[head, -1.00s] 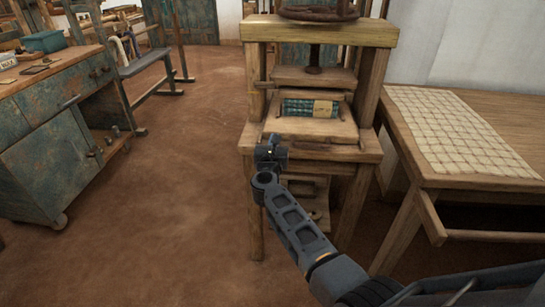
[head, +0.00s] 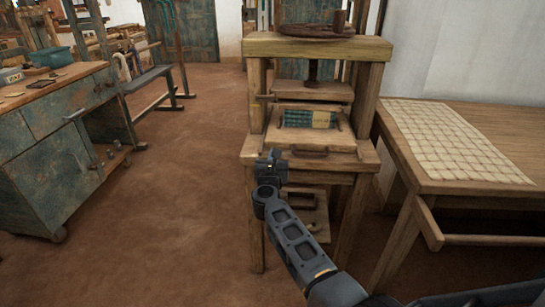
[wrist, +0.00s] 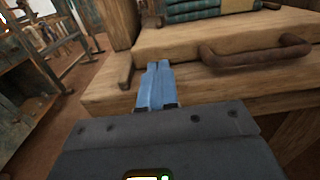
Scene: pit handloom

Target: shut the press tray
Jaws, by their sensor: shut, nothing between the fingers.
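The press tray (head: 292,143) is a wooden board with a dark bar handle (head: 308,152) on its front, sitting low in the wooden press. A folded blue-green checked cloth (head: 310,118) lies on it. The tray's front (wrist: 178,46) and its rusty handle (wrist: 255,52) show close in the wrist view. My gripper (head: 272,155) is shut and empty, at the front left of the press, left of the handle. Its blue fingers (wrist: 158,75) point toward the tray's front and do not hold the handle. Whether they touch the wood, I cannot tell.
The press frame (head: 256,100) has posts on both sides of the tray and a screw wheel (head: 315,30) on top. A table (head: 480,203) with a pale gridded sheet stands close on the right. A blue-green cabinet (head: 50,165) stands left. The floor between is clear.

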